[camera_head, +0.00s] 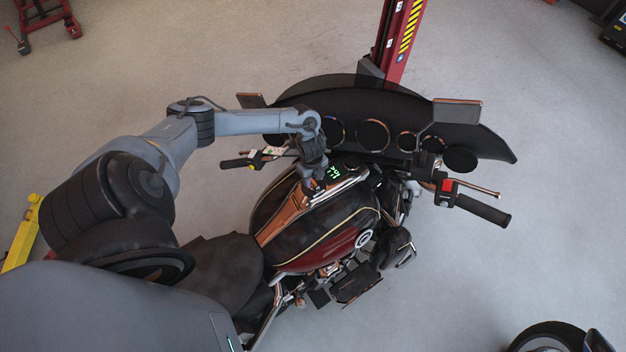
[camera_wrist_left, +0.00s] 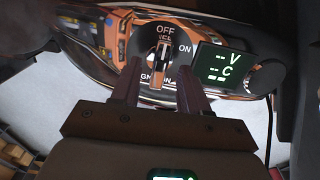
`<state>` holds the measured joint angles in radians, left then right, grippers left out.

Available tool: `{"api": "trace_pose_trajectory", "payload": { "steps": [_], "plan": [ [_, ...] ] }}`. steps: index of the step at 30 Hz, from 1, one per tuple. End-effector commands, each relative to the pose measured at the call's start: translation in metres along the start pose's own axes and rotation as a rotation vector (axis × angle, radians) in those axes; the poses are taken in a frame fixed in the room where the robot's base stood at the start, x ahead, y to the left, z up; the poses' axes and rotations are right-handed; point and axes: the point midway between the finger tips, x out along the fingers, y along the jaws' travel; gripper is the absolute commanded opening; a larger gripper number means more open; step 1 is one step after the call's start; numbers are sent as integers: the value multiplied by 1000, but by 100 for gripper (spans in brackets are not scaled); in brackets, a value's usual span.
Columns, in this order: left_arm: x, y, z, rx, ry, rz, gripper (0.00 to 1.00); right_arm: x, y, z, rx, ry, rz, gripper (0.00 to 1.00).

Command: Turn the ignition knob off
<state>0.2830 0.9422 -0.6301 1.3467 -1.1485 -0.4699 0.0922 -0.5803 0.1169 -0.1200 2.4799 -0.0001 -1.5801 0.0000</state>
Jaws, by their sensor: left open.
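The ignition knob (camera_wrist_left: 163,58) shows in the left wrist view as a narrow upright handle on a dark round dial, below the OFF label and left of an ON label. Its exact pointing direction is hard to tell. My left gripper (camera_wrist_left: 156,72) is open, with one finger to each side of the knob; I cannot tell whether they touch it. In the head view my left gripper (camera_head: 315,186) is over the motorcycle's tank console and hides the knob. My right gripper is not in view.
A lit green display (camera_wrist_left: 220,64) sits right of the dial. The motorcycle's tank (camera_head: 340,222) lies below the gripper. The black fairing with gauges (camera_head: 372,134) and the handlebar grip (camera_head: 483,210) stand around it. Open floor surrounds the motorcycle; a red lift post (camera_head: 398,42) rises behind.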

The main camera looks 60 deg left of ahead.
Motion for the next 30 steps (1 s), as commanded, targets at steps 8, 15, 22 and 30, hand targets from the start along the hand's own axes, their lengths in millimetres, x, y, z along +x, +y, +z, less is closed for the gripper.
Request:
{"api": "trace_pose_trajectory", "payload": {
  "steps": [8,15,22,30],
  "plan": [
    [-49,-1,1,3,-2,-2,45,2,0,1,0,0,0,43],
    [-78,0,1,0,-1,-1,45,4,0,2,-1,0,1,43],
    [-87,1,0,-1,-2,1,45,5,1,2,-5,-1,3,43],
    [-87,0,0,-1,-2,1,45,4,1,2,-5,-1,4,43]
  ]
}}
